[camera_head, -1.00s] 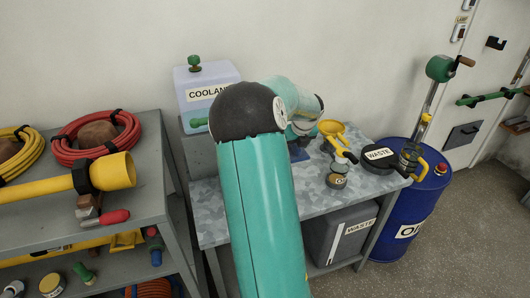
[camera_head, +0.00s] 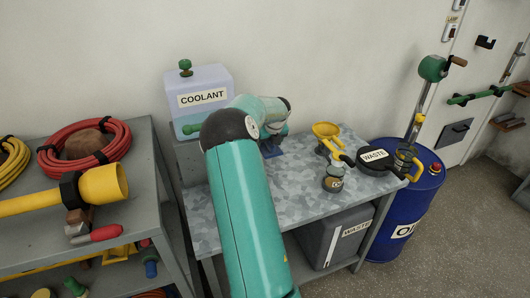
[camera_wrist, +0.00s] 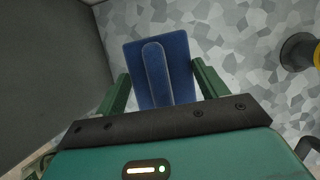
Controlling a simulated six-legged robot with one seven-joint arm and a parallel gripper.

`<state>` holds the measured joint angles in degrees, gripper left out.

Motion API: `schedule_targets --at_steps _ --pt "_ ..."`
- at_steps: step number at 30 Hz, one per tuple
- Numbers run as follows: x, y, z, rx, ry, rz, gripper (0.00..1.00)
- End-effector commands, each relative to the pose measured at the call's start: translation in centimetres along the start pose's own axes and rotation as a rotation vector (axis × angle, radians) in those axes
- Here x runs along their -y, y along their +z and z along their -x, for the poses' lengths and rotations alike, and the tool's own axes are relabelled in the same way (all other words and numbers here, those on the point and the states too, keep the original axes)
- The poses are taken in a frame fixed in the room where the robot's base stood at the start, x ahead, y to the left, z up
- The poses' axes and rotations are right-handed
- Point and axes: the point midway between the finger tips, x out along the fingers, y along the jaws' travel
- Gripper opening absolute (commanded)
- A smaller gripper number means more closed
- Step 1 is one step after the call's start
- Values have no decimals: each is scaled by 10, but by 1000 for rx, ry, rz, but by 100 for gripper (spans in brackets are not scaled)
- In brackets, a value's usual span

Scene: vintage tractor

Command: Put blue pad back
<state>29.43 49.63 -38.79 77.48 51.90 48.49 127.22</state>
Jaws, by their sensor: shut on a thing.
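The blue pad (camera_wrist: 176,58) is a flat rectangle with a raised rounded bar along its middle. It lies between the two green fingers of my gripper (camera_wrist: 161,72), which is shut on it, one finger along each side. In the head view a small part of the blue pad (camera_head: 271,150) shows below my wrist, over the back of the grey patterned tabletop (camera_head: 290,192). My arm hides most of my gripper there. I cannot tell whether the pad touches the tabletop.
A coolant tank (camera_head: 205,98) stands at the table's back left. A blue drum (camera_head: 418,205) stands beside the table. The tabletop's front middle is clear.

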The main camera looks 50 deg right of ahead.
Motion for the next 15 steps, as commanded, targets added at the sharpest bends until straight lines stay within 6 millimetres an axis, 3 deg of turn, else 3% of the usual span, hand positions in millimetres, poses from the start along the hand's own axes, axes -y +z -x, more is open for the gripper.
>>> schedule_targets --at_steps 3,11,15 --pt "-1 8 -26 -1 0 1 51" --pt "-2 18 -49 0 0 2 51" --pt "-2 10 -68 -2 1 0 51"
